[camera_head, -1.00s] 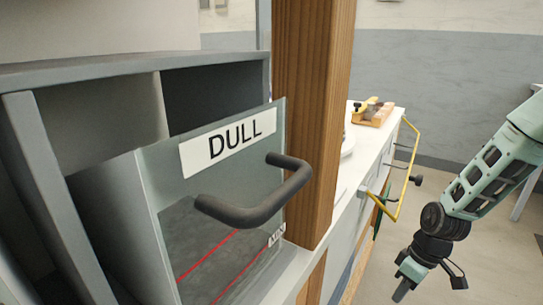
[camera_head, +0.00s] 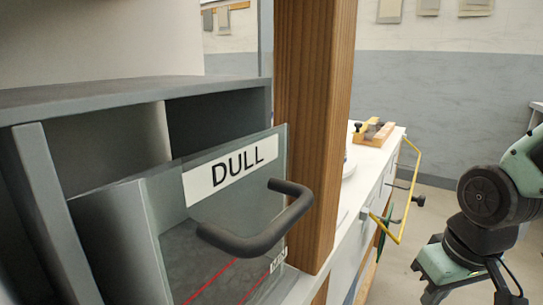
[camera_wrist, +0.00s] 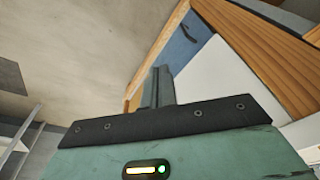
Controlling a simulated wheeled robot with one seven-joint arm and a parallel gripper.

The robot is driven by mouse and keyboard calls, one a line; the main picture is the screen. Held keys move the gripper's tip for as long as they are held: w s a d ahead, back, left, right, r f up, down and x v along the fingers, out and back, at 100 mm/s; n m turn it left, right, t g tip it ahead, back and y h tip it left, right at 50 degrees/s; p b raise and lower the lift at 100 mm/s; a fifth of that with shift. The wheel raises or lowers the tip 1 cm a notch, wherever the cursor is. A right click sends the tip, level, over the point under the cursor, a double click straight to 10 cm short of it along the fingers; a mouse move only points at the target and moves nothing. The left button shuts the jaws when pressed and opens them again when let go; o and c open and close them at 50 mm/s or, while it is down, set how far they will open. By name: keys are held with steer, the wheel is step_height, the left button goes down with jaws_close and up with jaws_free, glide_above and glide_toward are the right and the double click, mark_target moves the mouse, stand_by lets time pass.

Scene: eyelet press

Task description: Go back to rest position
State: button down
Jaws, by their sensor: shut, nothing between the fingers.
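My gripper shows in the wrist view, with its narrow fingers (camera_wrist: 158,88) together and nothing between them. In the head view my arm is at the lower right, and the fingertips lie outside the picture or are hidden there. The arm stands apart from the drawer marked DULL (camera_head: 232,170) and its dark handle (camera_head: 262,235).
The DULL drawer sticks out of a grey cabinet (camera_head: 130,92). A wooden post (camera_head: 312,130) stands right of it. A white counter (camera_head: 385,150) with a wooden tool (camera_head: 372,132) and a yellow rail (camera_head: 412,190) lies behind. Open floor (camera_head: 400,262) shows between counter and arm.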

steer(key=s+a+r+n+g, duration=0.2)
steer(key=s+a+n, duration=0.3)
steer(key=s+a, duration=0.65)
step_height(320, 180, up, 22)
steer(key=p, duration=2.2)
steer(key=shift+w+r+p, duration=0.2)
steer(key=shift+w+p, duration=0.05)
steer(key=shift+p, duration=0.15)
steer(key=shift+a, duration=0.1)
